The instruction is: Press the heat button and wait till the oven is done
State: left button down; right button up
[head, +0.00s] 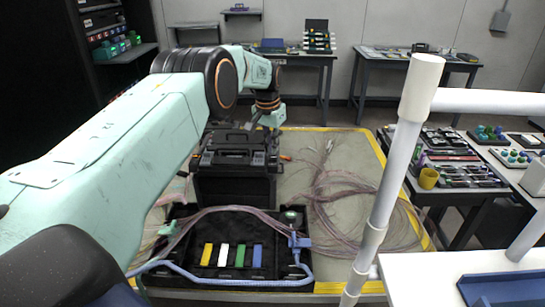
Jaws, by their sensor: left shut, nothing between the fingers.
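The black fusion splicer (235,180) stands on the mat-topped table, with its dark top deck facing up. I cannot make out the heat button, the oven or any indicator light at this size. My left arm reaches in from the left, over the table. My left gripper (264,122) points down at the splicer's far right top edge. Its fingers are shut with nothing between them. I cannot tell whether the fingertips touch the splicer. My right gripper is not in view.
A black tray (189,262) with yellow, white, green and blue strips lies in front. Coiled cables (365,205) cover the table's right side. A white pipe frame (393,165) stands at the right foreground. A yellow cup (428,178) sits on the right side table.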

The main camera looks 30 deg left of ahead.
pick_arm(q)
jog(key=shift+f, duration=0.1)
jog(key=shift+w+f, duration=0.25)
jog(key=shift+f, duration=0.15)
jog(key=shift+s+f+b, duration=0.1)
jog(key=shift+s+b, duration=0.2)
jog(key=shift+f, duration=0.1)
